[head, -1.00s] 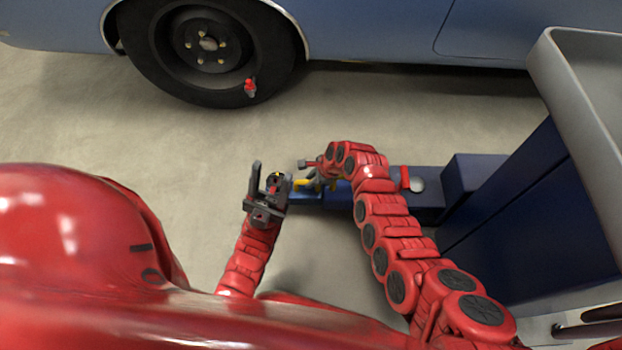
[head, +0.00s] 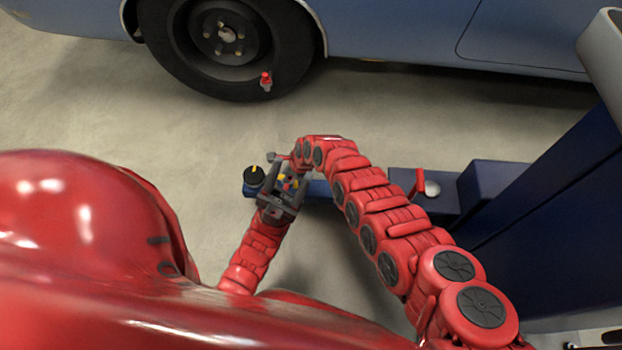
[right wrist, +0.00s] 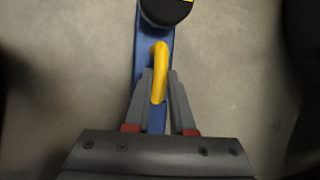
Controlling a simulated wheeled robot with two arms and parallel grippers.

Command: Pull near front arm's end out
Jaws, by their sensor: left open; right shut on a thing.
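The near front arm's end is a blue bar (head: 317,188) low over the floor, with a round black pad (head: 254,177) at its left tip. In the right wrist view, the blue bar (right wrist: 155,118) runs up to the black pad (right wrist: 166,10), and a yellow handle (right wrist: 160,62) stands on it. My right gripper (right wrist: 160,88) is shut on the yellow handle. In the head view its fingers are mostly hidden behind my other hand. My left gripper (head: 287,183) is open and overlaps the bar in the picture, right of the pad; I cannot tell if they touch.
A blue car with a dark wheel (head: 228,38) stands behind; a small red-topped part (head: 266,82) shows at its tyre. The dark blue lift post (head: 545,195) and its base (head: 490,182) are at right. Floor left of the pad is clear.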

